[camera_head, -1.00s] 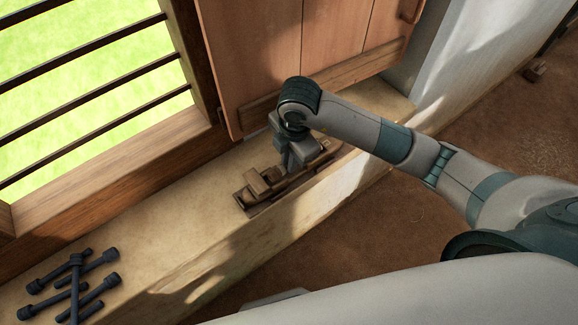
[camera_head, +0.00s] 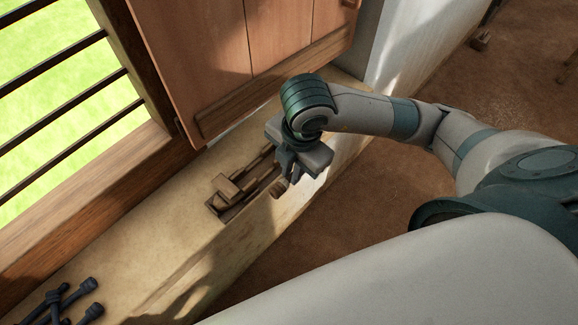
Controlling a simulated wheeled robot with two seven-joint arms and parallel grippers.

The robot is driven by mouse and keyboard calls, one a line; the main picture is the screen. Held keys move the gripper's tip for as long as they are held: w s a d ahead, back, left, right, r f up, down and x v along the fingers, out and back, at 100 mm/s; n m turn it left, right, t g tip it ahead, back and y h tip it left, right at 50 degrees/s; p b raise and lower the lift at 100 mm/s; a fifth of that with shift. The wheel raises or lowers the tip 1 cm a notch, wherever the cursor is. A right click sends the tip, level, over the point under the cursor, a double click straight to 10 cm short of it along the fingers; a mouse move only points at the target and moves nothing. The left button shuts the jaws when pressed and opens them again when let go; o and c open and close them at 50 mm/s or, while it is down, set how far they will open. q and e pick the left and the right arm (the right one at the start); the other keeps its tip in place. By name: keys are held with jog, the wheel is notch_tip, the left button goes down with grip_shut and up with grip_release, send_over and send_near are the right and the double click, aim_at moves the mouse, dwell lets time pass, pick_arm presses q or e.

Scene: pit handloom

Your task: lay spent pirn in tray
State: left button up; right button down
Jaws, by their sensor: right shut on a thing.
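My right gripper (camera_head: 287,168) hangs over the near edge of the sill, its jaws shut on a small brown wooden piece that looks like the spent pirn (camera_head: 279,188). Only the pirn's rounded end shows clearly; the gripper hides the rest. The pirn appears apart from the tray. My left gripper is out of view.
The pale sill (camera_head: 165,245) is clear between the tray and several dark pirn-like pieces (camera_head: 58,303) at bottom left. A wooden shutter (camera_head: 240,50) and barred window stand behind. The sill drops to a brown floor (camera_head: 375,200).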

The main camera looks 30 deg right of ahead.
dwell(0.3)
jog(key=n, duration=0.6)
jog(key=shift+w+d+f+g+y, duration=0.1)
jog(key=shift+w+f+g+y, duration=0.1)
jog(key=shift+f+g+y, duration=0.15)
jog(key=n, duration=0.4)
jog(key=f+n, duration=0.1)
jog(key=n, duration=0.1)
jog(key=shift+w+d+n+g, duration=0.1)
jog(key=shift+w+n+g, duration=0.15)
jog(key=shift+n, duration=0.15)
jog(key=n, duration=0.7)
jog(key=shift+w+d+f+g, duration=0.1)
jog(key=shift+w+f+g, duration=0.05)
jog(key=shift+f+g, duration=0.25)
jog(key=n, duration=0.5)
jog(key=shift+w+d+f+g, duration=0.1)
jog(key=shift+w+f+g, duration=0.05)
jog(key=shift+f+g, duration=0.2)
jog(key=f+n, duration=0.1)
jog(key=n, duration=0.7)
jog(key=d+f+n+t+h, duration=0.1)
jog(key=n, duration=0.7)
jog(key=w+f+n+h, duration=0.1)
jog(key=n, duration=0.8)
jog(key=shift+w+d+f+h, duration=0.1)
jog(key=shift+d+f+h, duration=0.05)
jog(key=shift+d+h, duration=0.15)
